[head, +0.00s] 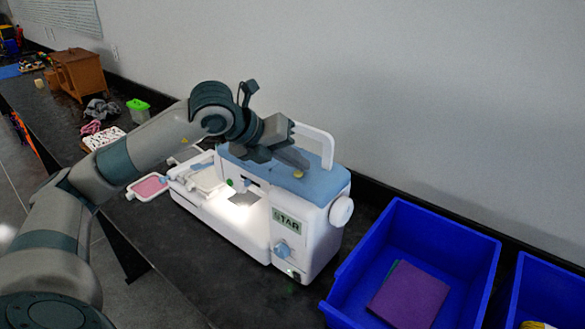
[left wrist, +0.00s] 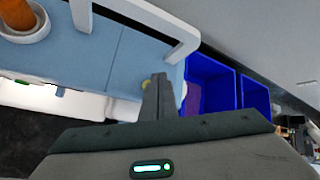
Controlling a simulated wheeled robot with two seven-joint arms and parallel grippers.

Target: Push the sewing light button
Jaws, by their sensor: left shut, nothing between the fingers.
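The white sewing machine with a blue top (head: 320,184) stands on the dark counter. It also shows in the left wrist view (left wrist: 95,55). A lit patch (head: 243,199) shows on its bed under the arm. A small yellow round button (head: 298,174) is on the blue top, and a green one (head: 230,182) is on the front side. I cannot tell which is the light button. My left gripper (head: 304,165) is shut and empty, over the blue top beside the yellow button. In the left wrist view its fingertips (left wrist: 158,78) partly cover the yellow button; contact is unclear.
A white carry handle (head: 317,140) rises behind the fingers. A blue bin (head: 455,245) with purple cloth stands right of the machine, with another bin beyond it. A pink-and-white hoop piece (head: 149,187) lies at the left. The wall is close behind.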

